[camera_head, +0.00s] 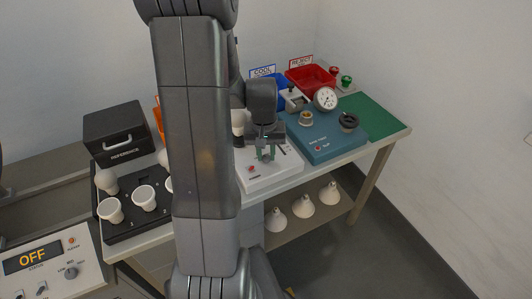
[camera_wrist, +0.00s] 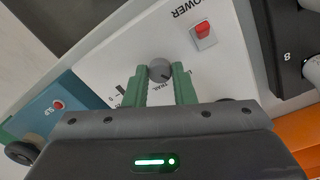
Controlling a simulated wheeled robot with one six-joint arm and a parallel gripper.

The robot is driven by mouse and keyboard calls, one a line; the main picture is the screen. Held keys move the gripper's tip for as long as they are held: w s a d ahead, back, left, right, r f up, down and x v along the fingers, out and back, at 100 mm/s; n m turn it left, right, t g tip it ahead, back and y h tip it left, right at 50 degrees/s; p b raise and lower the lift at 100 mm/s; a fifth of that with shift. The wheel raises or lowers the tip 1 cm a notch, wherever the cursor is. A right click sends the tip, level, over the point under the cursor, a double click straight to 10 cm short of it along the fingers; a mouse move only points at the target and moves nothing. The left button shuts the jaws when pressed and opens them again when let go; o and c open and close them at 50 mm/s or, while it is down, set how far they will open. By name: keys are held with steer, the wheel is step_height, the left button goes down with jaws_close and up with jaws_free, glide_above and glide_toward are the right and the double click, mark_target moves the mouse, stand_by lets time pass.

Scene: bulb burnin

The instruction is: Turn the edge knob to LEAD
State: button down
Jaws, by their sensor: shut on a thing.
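The grey round edge knob (camera_wrist: 159,69) stands on the white panel of a box (camera_wrist: 120,62) in the wrist view. Small lettering beside it seems to read TRAIL; I cannot make out a LEAD mark. A dark line shows on the knob's face. My gripper (camera_wrist: 160,74) has its two green fingers on either side of the knob and is shut on it. In the head view my gripper (camera_head: 266,153) points down over the white box (camera_head: 265,182), and the knob itself is hidden there.
A red power switch (camera_wrist: 203,30) sits near the knob. A teal unit (camera_head: 330,143) with a dial gauge (camera_head: 326,99) stands to the right. A black rack (camera_head: 128,224) with white bulbs is to the left. Blue and red bins (camera_head: 311,78) stand behind.

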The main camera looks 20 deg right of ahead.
mark_target(264, 157)
stand_by(0.5)
steer(key=c, duration=1.2)
jaws_free()
step_height(264, 157, up, 14)
steer(key=shift+a, duration=0.25)
steer(key=shift+w+f, duration=0.1)
steer(key=f, duration=1.4)
steer(key=shift+d, duration=0.25)
steer(key=shift+r, duration=0.1)
steer(key=shift+r, duration=0.15)
